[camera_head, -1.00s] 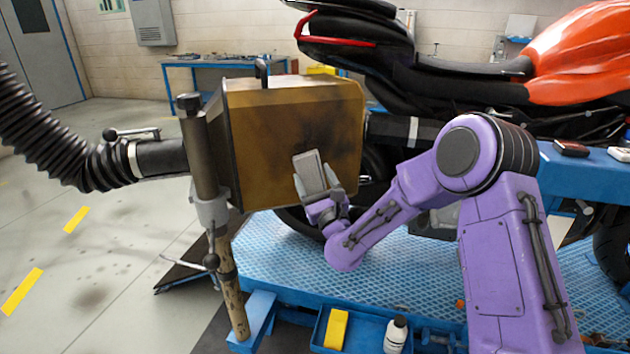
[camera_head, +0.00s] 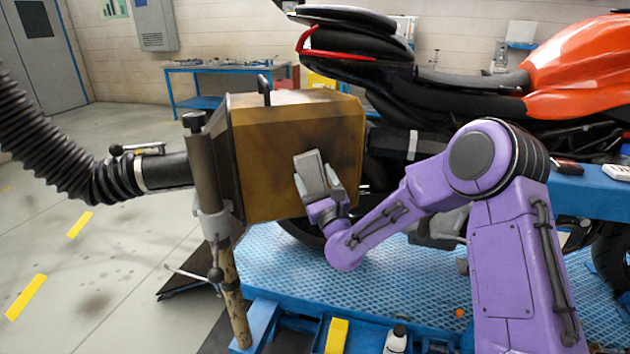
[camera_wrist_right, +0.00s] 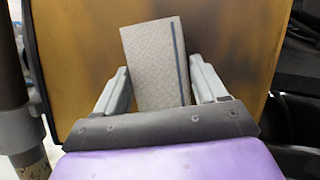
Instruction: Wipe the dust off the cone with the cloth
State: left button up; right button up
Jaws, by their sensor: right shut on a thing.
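The cone (camera_head: 270,135) is a boxy, yellow-brown hood with a black handle on top, fixed to a stand between a hose and the motorcycle. Its side face carries brown, dusty-looking shading, and it fills the background of the right wrist view (camera_wrist_right: 235,50). My right gripper (camera_head: 319,190) is shut on the cloth (camera_head: 311,170), a grey folded pad with a dark stripe. The cloth stands upright between the two fingers in the right wrist view (camera_wrist_right: 150,65). It lies over the lower middle of the cone's face; whether it touches cannot be told. My left gripper is out of view.
A black ribbed hose (camera_head: 45,140) joins the cone from the left, beside a stand post (camera_head: 205,180). The orange motorcycle (camera_head: 580,70) stands on a blue lift (camera_head: 370,275). A yellow block (camera_head: 337,335) and a white bottle (camera_head: 396,340) are at the front.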

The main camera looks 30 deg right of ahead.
aim_at(313, 189)
notch_tip(313, 189, up, 3)
jog(key=shift+w+r+p, duration=0.1)
jog(key=shift+w+p, duration=0.05)
jog(key=shift+p, duration=1)
jog(key=shift+d+r+p, duration=0.15)
jog(key=shift+r+p, duration=1.4)
jog(key=shift+r, duration=0.5)
notch_tip(313, 189, down, 11)
jog(key=b, duration=1)
jog(key=shift+f, duration=0.15)
jog(key=s+a, duration=0.2)
jog(key=s, duration=0.4)
jog(key=s, duration=0.1)
jog(key=s+a, duration=0.1)
jog(key=shift+s, duration=0.35)
